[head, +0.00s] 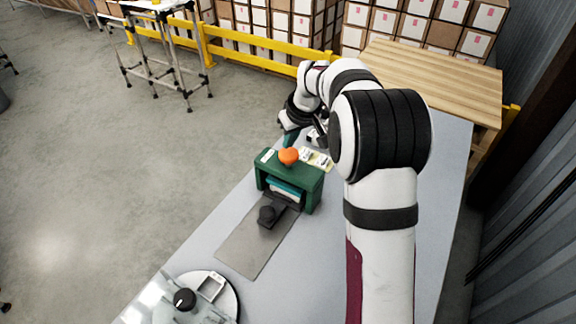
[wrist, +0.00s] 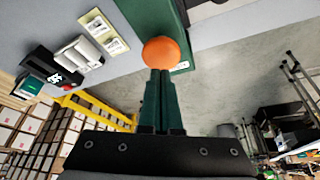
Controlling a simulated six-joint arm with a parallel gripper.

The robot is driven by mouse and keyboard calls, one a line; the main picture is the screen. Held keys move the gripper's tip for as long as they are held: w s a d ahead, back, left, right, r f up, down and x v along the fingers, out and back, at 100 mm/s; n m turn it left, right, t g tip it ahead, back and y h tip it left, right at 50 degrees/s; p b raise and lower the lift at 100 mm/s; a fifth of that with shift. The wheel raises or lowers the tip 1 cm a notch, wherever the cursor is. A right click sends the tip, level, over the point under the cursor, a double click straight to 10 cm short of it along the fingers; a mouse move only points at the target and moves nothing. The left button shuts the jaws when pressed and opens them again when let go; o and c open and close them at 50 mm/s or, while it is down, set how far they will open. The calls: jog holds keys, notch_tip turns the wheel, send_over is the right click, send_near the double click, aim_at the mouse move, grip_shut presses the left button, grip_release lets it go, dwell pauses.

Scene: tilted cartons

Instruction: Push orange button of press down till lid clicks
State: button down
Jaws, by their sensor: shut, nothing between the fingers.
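The press is a dark green box-shaped stand (head: 310,180) on the grey table, with an orange button (head: 288,156) on its top. A teal and white item (head: 285,190) shows inside the press opening; I cannot make out the lid. In the wrist view the orange button (wrist: 161,52) sits just beyond the fingertips of my gripper (wrist: 160,75), on the press's green top (wrist: 150,15). My gripper's green fingers are shut together with nothing between them. The fingertips overlap the button's edge in the wrist view; I cannot tell whether they touch. In the head view my gripper (head: 290,138) is just behind the button.
A round white fixture (head: 212,290) is at the table's near end. White-and-yellow cards (head: 316,159) lie behind the press. A yellow rail and stacked cartons stand beyond the table.

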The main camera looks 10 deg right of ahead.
aim_at(288, 152)
jog(key=shift+f, duration=0.1)
jog(key=shift+f, duration=1.4)
notch_tip(288, 152, up, 9)
dwell(0.3)
